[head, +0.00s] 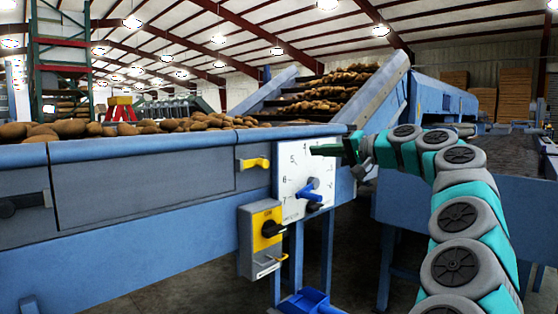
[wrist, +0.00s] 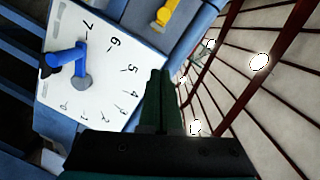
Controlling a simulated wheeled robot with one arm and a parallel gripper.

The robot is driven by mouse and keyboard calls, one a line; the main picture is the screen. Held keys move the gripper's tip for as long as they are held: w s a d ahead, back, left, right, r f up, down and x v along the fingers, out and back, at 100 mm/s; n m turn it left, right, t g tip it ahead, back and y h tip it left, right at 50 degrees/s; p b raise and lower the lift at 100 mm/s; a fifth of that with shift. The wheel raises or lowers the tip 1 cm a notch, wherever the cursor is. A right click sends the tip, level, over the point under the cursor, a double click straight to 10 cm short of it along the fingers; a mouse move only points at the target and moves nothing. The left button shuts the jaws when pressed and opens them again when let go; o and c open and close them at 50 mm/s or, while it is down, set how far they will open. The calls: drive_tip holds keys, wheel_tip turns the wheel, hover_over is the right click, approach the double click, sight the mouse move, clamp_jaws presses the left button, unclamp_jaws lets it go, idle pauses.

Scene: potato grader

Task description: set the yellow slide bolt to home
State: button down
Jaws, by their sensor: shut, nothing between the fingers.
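The yellow slide bolt (head: 256,163) sits on the blue side panel of the grader, left of the white dial plate, in the head view. It also shows at the top of the wrist view (wrist: 168,14), partly cut off by the picture edge. My gripper (head: 314,150) is shut and empty. It is in front of the upper right part of the dial plate, to the right of the bolt and apart from it. In the wrist view its dark green fingers (wrist: 160,75) lie together beside the dial's numbers.
The white dial plate (head: 291,182) carries a blue lever (head: 310,184). Below the bolt hangs a yellow and grey switch box (head: 262,230) with a black knob. Potatoes (head: 190,122) lie on the belt above.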

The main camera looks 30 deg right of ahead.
sight(251, 161)
drive_tip(key=w+a+f, duration=0.3)
drive_tip(key=w+a, duration=0.4)
drive_tip(key=w, duration=0.1)
drive_tip(key=shift+w+a, duration=0.2)
drive_tip(key=shift+a, duration=0.15)
idle(0.8)
idle(0.3)
drive_tip(key=shift+s+a+b, duration=0.15)
drive_tip(key=shift+s+a, duration=0.15)
drive_tip(key=shift+a, duration=0.4)
drive_tip(key=shift+s+a+b, duration=0.1)
drive_tip(key=shift+s+a, duration=0.15)
drive_tip(key=shift+a, duration=0.5)
drive_tip(key=shift+s+a+b, duration=0.15)
drive_tip(key=shift+s+a, duration=0.15)
drive_tip(key=shift+a, duration=0.4)
